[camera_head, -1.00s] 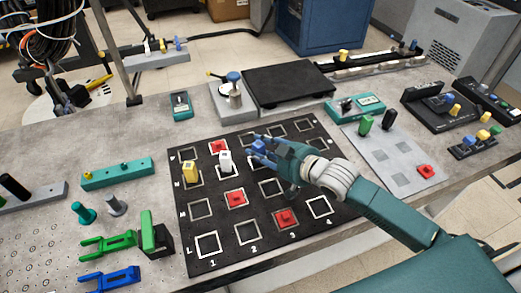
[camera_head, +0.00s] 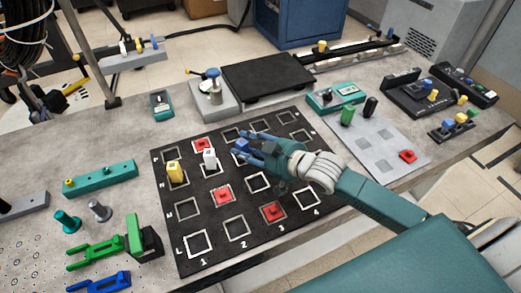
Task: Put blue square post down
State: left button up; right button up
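The blue square post (camera_head: 241,145) is at the fingertips of my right gripper (camera_head: 253,148), over the upper middle of the black grid board (camera_head: 187,253). It is to the right of the white post (camera_head: 209,159). My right arm comes in from the right, and the hand hides the cells beneath it. I cannot tell whether the fingers still grip the post or whether its base touches the board. My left gripper is not in view.
A yellow post (camera_head: 174,171) and red pieces (camera_head: 223,195), (camera_head: 273,211) and (camera_head: 203,144) occupy other cells. Green and black posts stand on the grey plate (camera_head: 395,163) at right. Green and blue forks lie at lower left. The board's front cells are mostly empty.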

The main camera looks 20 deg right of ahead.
jog(key=v, duration=0.9)
jog(key=shift+s+d, duration=0.2)
jog(key=shift+s, duration=0.15)
jog(key=shift+s+d+r, duration=0.2)
jog(key=shift+s+r, duration=0.15)
jog(key=shift+s, duration=0.1)
